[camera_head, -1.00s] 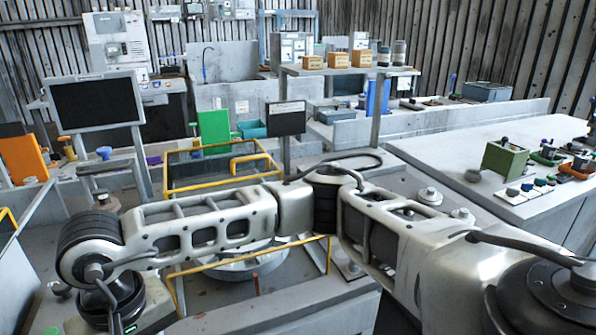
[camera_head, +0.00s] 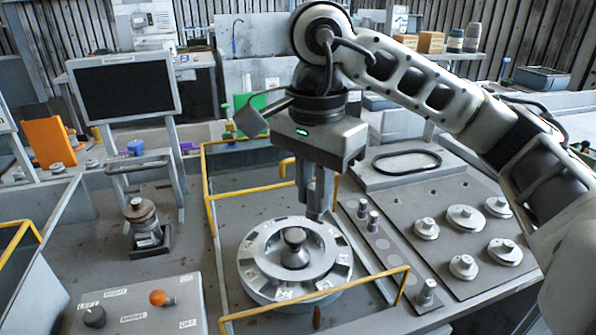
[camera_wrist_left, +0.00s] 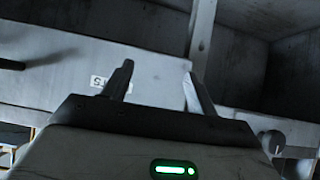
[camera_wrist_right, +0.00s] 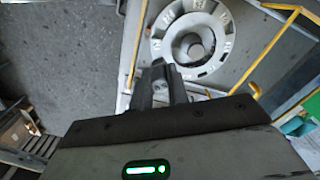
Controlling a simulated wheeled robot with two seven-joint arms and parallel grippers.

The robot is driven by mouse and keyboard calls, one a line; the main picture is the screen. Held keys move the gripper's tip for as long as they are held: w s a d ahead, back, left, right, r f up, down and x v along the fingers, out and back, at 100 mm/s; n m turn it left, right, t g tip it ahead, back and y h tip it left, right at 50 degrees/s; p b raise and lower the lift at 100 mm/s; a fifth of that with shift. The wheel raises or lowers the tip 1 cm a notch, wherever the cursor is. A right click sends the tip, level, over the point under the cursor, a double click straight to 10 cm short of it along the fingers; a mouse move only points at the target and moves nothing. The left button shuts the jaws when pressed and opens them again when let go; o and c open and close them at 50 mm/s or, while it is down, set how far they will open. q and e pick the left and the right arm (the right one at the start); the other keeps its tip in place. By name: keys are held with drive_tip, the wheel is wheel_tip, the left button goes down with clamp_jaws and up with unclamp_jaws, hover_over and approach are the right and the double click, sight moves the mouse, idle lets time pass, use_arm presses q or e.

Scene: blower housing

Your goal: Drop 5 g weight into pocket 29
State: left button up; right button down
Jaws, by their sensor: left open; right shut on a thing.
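A round metal wheel (camera_head: 258,282) with numbered pockets around a central knob stands below my right gripper (camera_head: 318,212) in the head view. It also shows in the right wrist view (camera_wrist_right: 222,22). The pocket numbers are too small to read, so I cannot tell which is 29. My right gripper (camera_wrist_right: 160,76) points down over the wheel's far right rim, shut on a small grey weight (camera_wrist_right: 160,88) that is mostly hidden between the fingers. I cannot tell its clearance above the rim. My left gripper (camera_wrist_left: 158,70) is open and empty, outside the head view.
Small cylindrical weights (camera_head: 426,292) stand on a strip right of the wheel. Larger disc weights (camera_head: 465,219) sit on a dark plate further right. Yellow rails (camera_head: 330,292) run around the wheel. A control box (camera_head: 140,308) with an orange knob is at front left.

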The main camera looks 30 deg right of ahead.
drive_tip(key=shift+s+f+b, duration=0.2)
drive_tip(key=shift+f+b, duration=0.1)
drive_tip(key=shift+f, duration=0.35)
drive_tip(key=b, duration=0.9)
approach(312, 277)
drive_tip(key=f, duration=0.1)
drive_tip(key=s+f, duration=0.1)
drive_tip(key=f, duration=0.1)
drive_tip(key=a+f, duration=0.1)
drive_tip(key=f, duration=0.1)
drive_tip(key=shift+s+f, duration=0.25)
drive_tip(key=shift+f+b, duration=0.4)
use_arm(q)
drive_tip(key=shift+t+h, duration=0.3)
drive_tip(key=shift+h, duration=0.2)
drive_tip(key=f, duration=0.1)
drive_tip(key=d+f, duration=0.1)
drive_tip(key=f, duration=0.1)
drive_tip(key=d+f, duration=0.1)
drive_tip(key=shift+f, duration=0.25)
drive_tip(key=shift+f+b, duration=0.3)
use_arm(e)
drive_tip(key=shift+f, duration=0.15)
use_arm(q)
drive_tip(key=shift+s+f, duration=0.1)
drive_tip(key=shift+f, duration=0.05)
use_arm(e)
drive_tip(key=shift+a, duration=0.1)
